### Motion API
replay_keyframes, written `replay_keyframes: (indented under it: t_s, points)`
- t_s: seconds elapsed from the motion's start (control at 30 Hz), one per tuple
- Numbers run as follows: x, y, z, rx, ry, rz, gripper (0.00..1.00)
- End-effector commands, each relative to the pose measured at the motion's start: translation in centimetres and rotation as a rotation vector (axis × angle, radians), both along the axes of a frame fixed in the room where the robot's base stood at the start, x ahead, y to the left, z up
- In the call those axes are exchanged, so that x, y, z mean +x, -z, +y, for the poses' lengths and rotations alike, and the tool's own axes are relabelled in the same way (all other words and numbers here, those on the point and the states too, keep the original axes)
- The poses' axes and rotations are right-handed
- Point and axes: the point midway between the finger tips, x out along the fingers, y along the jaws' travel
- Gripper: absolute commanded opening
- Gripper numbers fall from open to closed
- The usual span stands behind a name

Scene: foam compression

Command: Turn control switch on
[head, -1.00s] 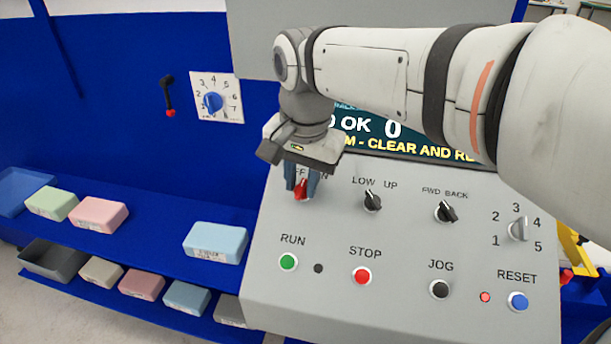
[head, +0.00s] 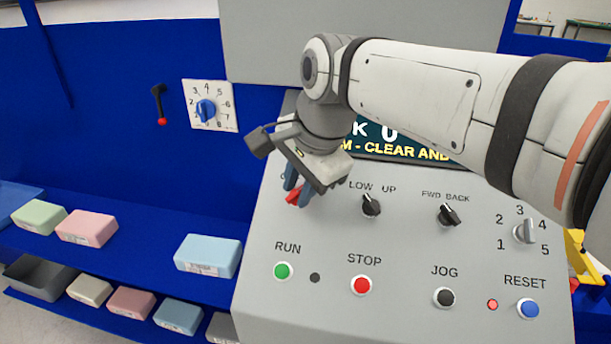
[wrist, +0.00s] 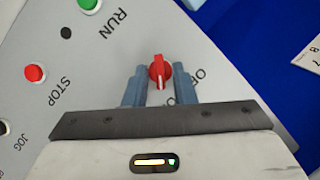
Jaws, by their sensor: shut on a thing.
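The control switch is a red rotary knob (head: 292,198) at the upper left of the grey sloped panel (head: 330,315). In the wrist view the red knob (wrist: 158,68) sits between my two blue-grey fingers, its white pointer line toward my palm. My gripper (head: 298,186) is shut on the knob, its body tilted in the head view. The fingers also show in the wrist view (wrist: 159,84). The OFF and ON labels are mostly hidden by the gripper.
Close by are the LOW/UP knob (head: 371,205), FWD/BACK knob (head: 448,215), green RUN button (head: 283,271) and red STOP button (head: 361,285). A screen (head: 392,139) behind my arm reads "CLEAR AND". Foam blocks (head: 208,256) lie on blue shelves at left.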

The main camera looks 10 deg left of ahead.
Motion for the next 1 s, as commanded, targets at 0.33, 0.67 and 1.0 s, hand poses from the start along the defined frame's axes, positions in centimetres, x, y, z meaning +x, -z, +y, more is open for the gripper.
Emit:
replay_keyframes:
  t_s: [0.33, 0.67, 1.0]
  points:
    - [0.0, 0.0, 0.0, 0.002, 0.002, 0.001, 0.01]
    - [0.0, -0.1, 0.0, 0.002, 0.001, 0.000, 0.31]
    - [-1.0, -4.7, -1.3, 0.003, 0.002, -0.003, 0.31]
